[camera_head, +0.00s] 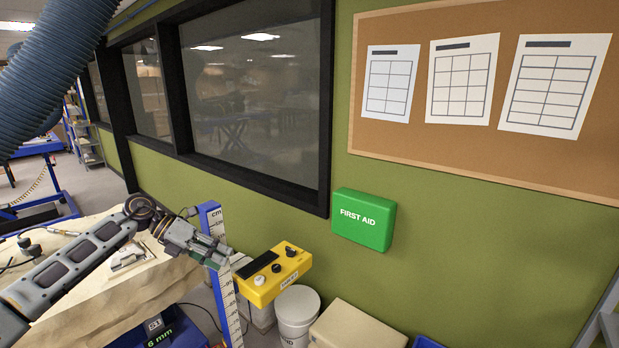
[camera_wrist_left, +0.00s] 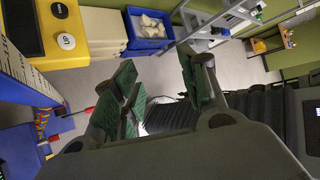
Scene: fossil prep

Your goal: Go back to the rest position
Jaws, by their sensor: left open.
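My left arm reaches in from the left in the head view, over a pale sand-coloured block (camera_head: 100,315). My left gripper (camera_head: 222,258) is at its end, close to the blue-and-white upright scale marked in cm (camera_head: 228,295). In the left wrist view my left gripper (camera_wrist_left: 160,92) shows two green-padded fingers spread apart with nothing between them. My right gripper is in neither view.
A yellow control box (camera_head: 285,285) with knobs is just right of the gripper. A white bucket (camera_head: 297,312) and a beige box (camera_head: 355,328) stand by the green wall. A blue crate (camera_wrist_left: 148,42) holds pale lumps. A green first aid box (camera_head: 364,219) hangs on the wall.

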